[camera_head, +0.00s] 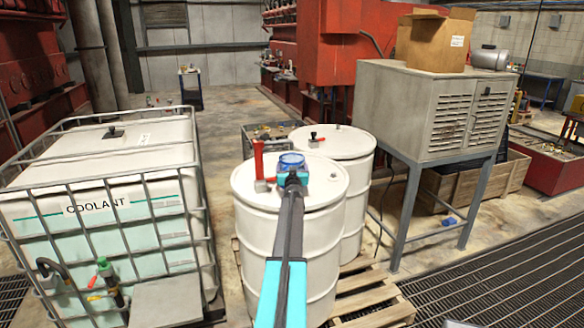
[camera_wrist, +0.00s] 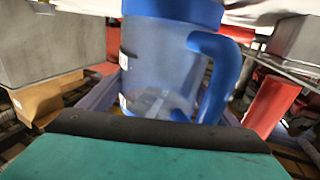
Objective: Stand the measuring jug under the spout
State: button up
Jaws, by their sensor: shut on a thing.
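The measuring jug (camera_head: 291,161) is clear with blue parts. In the wrist view the jug (camera_wrist: 165,65) has a blue band at the top of the picture and a blue handle on the right. My gripper (camera_head: 292,177) is shut on it; the jug shows between the fingers. In the head view it appears over or near the top of the front white drum; I cannot tell whether it touches. A black bent pipe (camera_head: 52,270), possibly the spout, shows at the front left of the coolant tank (camera_head: 95,208), beside a green-and-red valve (camera_head: 108,280).
A red-handled fitting (camera_head: 259,165) is on the front drum (camera_head: 290,230). A second drum (camera_head: 350,147) is behind it, on a pallet (camera_head: 375,305). A grey ledge (camera_head: 165,300) is at the tank's front. A cabinet (camera_head: 440,110) stands right; floor grating lies at both sides.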

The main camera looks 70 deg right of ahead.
jog(key=shift+f, duration=0.25)
jog(key=o, duration=1.1)
jog(key=shift+a, duration=0.1)
jog(key=shift+b+v, duration=1)
jog(key=shift+v, duration=5.85)
